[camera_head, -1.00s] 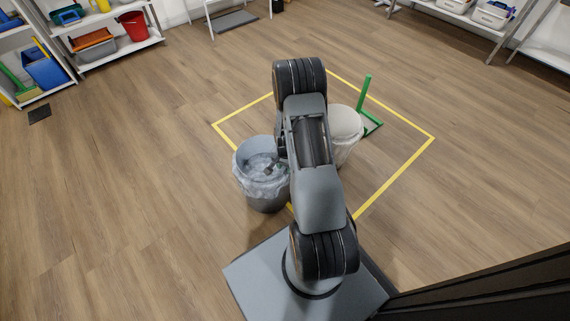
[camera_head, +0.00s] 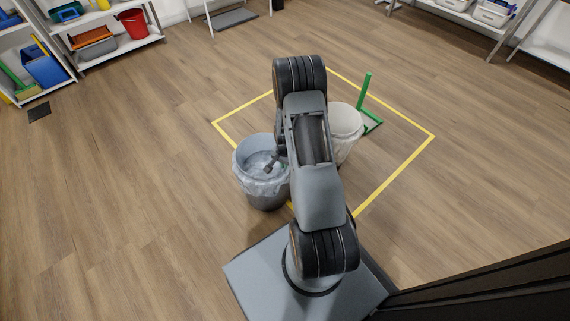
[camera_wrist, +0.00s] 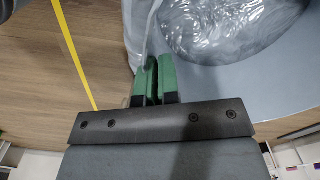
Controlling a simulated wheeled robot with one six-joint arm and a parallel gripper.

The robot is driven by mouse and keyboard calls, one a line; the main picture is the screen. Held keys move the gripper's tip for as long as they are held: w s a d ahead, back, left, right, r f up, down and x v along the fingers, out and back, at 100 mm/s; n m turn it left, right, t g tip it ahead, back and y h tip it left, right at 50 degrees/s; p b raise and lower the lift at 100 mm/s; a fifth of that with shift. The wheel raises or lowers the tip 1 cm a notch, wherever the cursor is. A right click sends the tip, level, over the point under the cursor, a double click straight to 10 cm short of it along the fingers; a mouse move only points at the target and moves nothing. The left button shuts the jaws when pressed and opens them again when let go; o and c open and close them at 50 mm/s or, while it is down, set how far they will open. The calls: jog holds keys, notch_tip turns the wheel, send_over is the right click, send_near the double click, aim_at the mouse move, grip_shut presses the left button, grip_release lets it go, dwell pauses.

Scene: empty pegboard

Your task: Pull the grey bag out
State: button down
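The grey bag (camera_head: 254,184) is a translucent liner in a grey bin (camera_head: 265,203), folded over its rim. The wrist view shows its crumpled film (camera_wrist: 225,25) inside the bin. In that view my gripper (camera_wrist: 153,75), with green fingertips, is at the bin's rim. The fingertips are nearly together, with a thin edge of film running up from between them. The exact contact is partly hidden by the fingers. In the head view the fingertips show only small, at the bin's right side beside my arm.
A second, pale bin (camera_head: 346,128) stands to the right, partly behind my arm. Yellow tape (camera_head: 400,168) marks a square on the floor. Shelves (camera_head: 115,50) line the back.

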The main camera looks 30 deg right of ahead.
notch_tip(320, 180, up, 29)
jog(key=p, duration=2.1)
dwell(2.9)
dwell(0.4)
